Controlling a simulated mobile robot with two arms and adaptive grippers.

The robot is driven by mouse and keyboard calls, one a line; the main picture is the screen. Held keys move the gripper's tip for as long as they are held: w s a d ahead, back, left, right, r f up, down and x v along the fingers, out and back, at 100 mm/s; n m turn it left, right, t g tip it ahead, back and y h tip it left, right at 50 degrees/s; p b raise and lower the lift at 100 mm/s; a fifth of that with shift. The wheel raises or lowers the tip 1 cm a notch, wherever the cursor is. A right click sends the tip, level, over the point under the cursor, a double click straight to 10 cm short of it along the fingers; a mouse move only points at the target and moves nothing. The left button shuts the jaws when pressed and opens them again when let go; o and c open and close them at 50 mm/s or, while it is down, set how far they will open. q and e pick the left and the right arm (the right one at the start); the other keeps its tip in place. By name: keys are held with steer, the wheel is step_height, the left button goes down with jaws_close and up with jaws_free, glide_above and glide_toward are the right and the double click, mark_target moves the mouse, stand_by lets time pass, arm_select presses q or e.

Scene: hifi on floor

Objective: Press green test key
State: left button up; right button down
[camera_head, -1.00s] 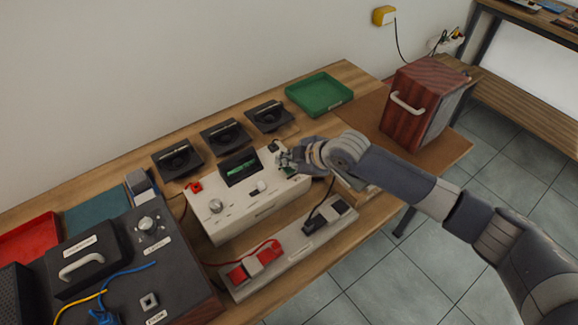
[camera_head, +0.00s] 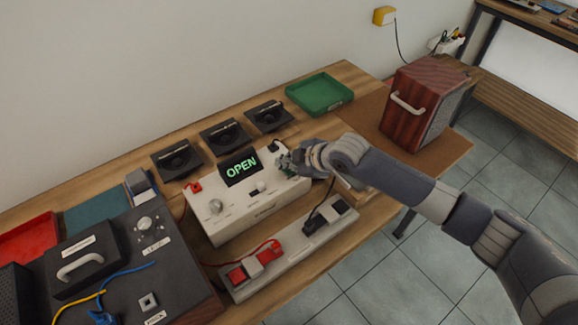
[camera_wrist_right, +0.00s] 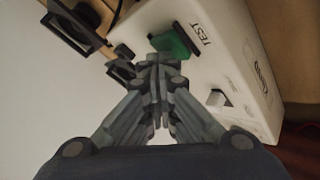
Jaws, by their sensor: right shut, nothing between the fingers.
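The white tester box (camera_head: 240,215) stands on the wooden bench, and its tilted screen (camera_head: 240,167) shows "OPEN" in bright green letters. In the right wrist view the green key (camera_wrist_right: 172,42) sits on the white box beside the printed word "TEST". In the head view my gripper mostly covers the key. My right gripper (camera_head: 286,164) is shut and empty at the box's right end. In the right wrist view its fingertips (camera_wrist_right: 158,62) are right at the key's near edge; I cannot tell whether they touch it. My left gripper is not in view.
Several black speaker units (camera_head: 225,135) line the back, with a green tray (camera_head: 320,92) beyond. A power strip (camera_head: 290,248) lies in front of the box. A dark panel unit (camera_head: 115,255) stands left. A wooden cabinet (camera_head: 425,100) stands right.

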mark_target(287, 171)
steer(key=shift+r+p, duration=0.95)
steer(key=shift+r, duration=0.1)
step_height(287, 171, up, 5)
steer(key=p, duration=0.4)
steer(key=shift+p, duration=0.3)
